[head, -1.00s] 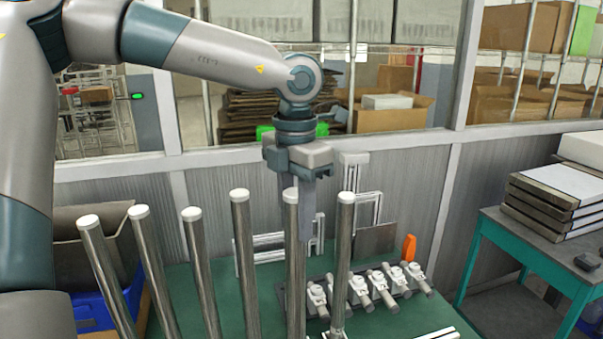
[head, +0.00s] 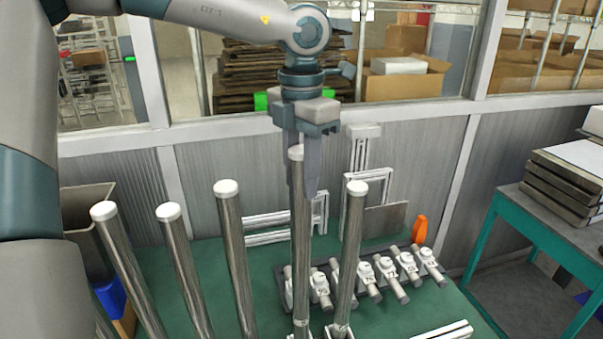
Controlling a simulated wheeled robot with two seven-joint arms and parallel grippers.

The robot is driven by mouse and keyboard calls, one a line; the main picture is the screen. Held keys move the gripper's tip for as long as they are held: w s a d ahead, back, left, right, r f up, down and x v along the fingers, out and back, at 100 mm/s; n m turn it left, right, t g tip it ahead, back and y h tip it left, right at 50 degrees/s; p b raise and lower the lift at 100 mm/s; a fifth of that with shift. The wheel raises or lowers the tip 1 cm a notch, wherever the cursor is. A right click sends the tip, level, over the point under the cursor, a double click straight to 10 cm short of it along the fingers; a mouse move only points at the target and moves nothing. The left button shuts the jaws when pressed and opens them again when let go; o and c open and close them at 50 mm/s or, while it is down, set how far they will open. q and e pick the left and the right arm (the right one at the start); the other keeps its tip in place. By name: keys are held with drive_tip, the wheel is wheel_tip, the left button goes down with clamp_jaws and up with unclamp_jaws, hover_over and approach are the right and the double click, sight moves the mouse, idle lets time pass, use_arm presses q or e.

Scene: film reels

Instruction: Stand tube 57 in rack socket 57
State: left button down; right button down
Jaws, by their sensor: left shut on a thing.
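A row of long shiny metal tubes with white caps stands in front of me; no numbers can be read on them. My left gripper (head: 302,188) points down and is shut on one tube (head: 299,245) near its white top. That tube looks upright, and its cap sits higher than its neighbours' caps. Another tube (head: 348,255) stands just to its right, with a pale fitting at its foot. To its left stand more tubes, the closest (head: 236,260) tilted in the picture. The rack socket cannot be made out. My right gripper is not in view.
Several small white clamp devices (head: 384,266) lie on a dark strip on the green table (head: 400,310). White profile frames (head: 285,218) and an orange piece (head: 419,229) stand behind. A teal side table (head: 535,225) with stacked boxes is at right.

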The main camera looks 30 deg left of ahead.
sight(302, 202)
use_arm(q)
drive_tip(key=shift+f+b, duration=0.8)
drive_tip(key=shift+f, duration=0.95)
drive_tip(key=shift+w+a+f+b, duration=0.1)
drive_tip(key=shift+f+b, duration=0.25)
drive_tip(key=shift+f, duration=0.8)
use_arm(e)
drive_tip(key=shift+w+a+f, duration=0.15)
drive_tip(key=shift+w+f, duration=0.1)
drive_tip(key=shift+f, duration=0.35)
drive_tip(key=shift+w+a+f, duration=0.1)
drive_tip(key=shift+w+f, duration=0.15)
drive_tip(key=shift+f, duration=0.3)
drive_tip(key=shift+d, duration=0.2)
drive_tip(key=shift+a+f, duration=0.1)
use_arm(q)
drive_tip(key=shift+b, duration=0.5)
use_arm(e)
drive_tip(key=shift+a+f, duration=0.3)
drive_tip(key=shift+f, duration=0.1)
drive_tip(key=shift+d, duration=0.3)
use_arm(q)
drive_tip(key=shift+b, duration=0.5)
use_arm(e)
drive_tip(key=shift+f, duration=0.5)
